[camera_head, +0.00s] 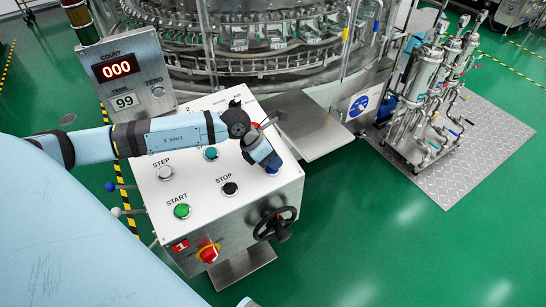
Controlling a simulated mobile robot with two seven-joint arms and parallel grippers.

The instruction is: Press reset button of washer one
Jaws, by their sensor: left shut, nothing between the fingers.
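The white control panel (205,228) carries a red label with a "1" on its front. My left arm reaches in from the left across the panel top. My left gripper (272,162) is shut and empty, pointing down at the panel's right side. A blue button (272,171) shows right at the fingertips, partly covered; I cannot tell whether they touch it. Its label is hidden, and no "RESET" lettering is readable. Other buttons are the green START (181,211), black STOP (229,188), white STEP (165,173) and a teal one (211,153). My right gripper is not in view.
A counter box (128,75) showing 000 and 99 stands at the panel's back left. A black handwheel (275,224) and red knob (207,251) stick out in front. The round washer machine (250,40) is behind. A pump rack (425,95) stands right; green floor is clear at front right.

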